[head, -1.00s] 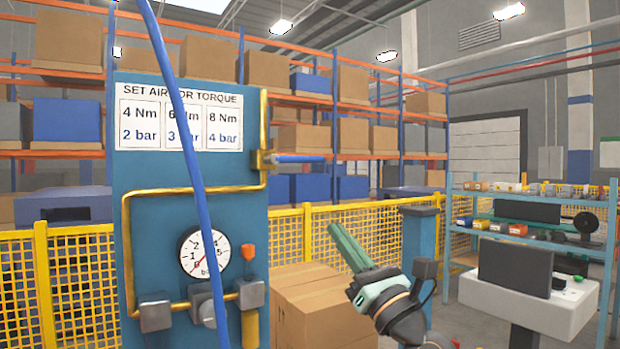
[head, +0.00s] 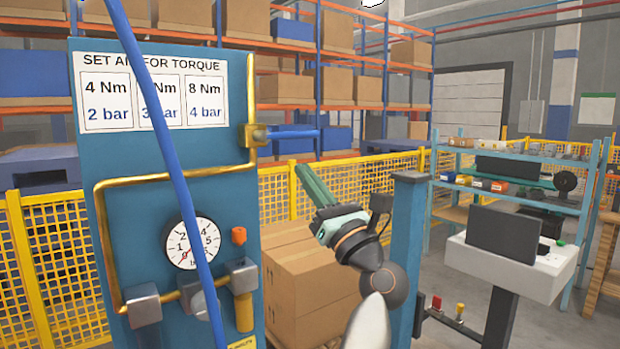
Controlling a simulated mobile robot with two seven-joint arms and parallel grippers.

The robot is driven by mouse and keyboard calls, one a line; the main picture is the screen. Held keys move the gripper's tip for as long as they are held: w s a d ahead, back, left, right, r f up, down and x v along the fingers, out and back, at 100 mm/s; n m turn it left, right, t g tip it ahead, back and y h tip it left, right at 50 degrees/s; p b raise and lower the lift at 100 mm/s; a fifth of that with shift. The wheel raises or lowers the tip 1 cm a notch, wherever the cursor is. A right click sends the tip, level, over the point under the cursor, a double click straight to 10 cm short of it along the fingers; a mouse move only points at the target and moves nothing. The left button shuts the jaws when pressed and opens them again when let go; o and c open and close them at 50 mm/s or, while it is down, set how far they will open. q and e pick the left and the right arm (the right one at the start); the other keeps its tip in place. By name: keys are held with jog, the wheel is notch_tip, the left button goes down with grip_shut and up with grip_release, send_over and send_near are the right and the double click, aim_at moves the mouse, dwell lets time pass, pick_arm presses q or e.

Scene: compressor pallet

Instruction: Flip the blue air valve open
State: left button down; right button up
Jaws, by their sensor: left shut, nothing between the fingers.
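The blue air valve has a brass body (head: 257,135) on the upper right edge of the blue panel (head: 140,160). Its blue lever (head: 292,134) sticks out level to the right. My left gripper (head: 302,170) has green fingers that are shut and empty. They point up and left, with the tips a little below the blue lever in the picture. A gap shows between tips and lever; the distance in depth is hard to tell. My right gripper is not in view.
A blue hose (head: 165,140) crosses the panel in front of the pressure gauge (head: 192,243). Brass pipe (head: 99,230) runs along the panel. Cardboard boxes (head: 310,295) stand behind my left arm. A blue post (head: 405,250) and a screen stand (head: 505,240) are to the right.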

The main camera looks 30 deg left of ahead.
aim_at(289, 135)
pick_arm(q)
jog(key=r+p, duration=0.1)
jog(key=r, duration=0.1)
jog(key=r+p, duration=0.1)
jog(key=shift+w+a+r, duration=0.1)
jog(key=shift+a+r, duration=0.1)
jog(key=shift+r, duration=0.2)
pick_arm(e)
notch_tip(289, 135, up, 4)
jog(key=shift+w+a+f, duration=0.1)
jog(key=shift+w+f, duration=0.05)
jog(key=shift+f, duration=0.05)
pick_arm(q)
jog(key=shift+a, duration=0.1)
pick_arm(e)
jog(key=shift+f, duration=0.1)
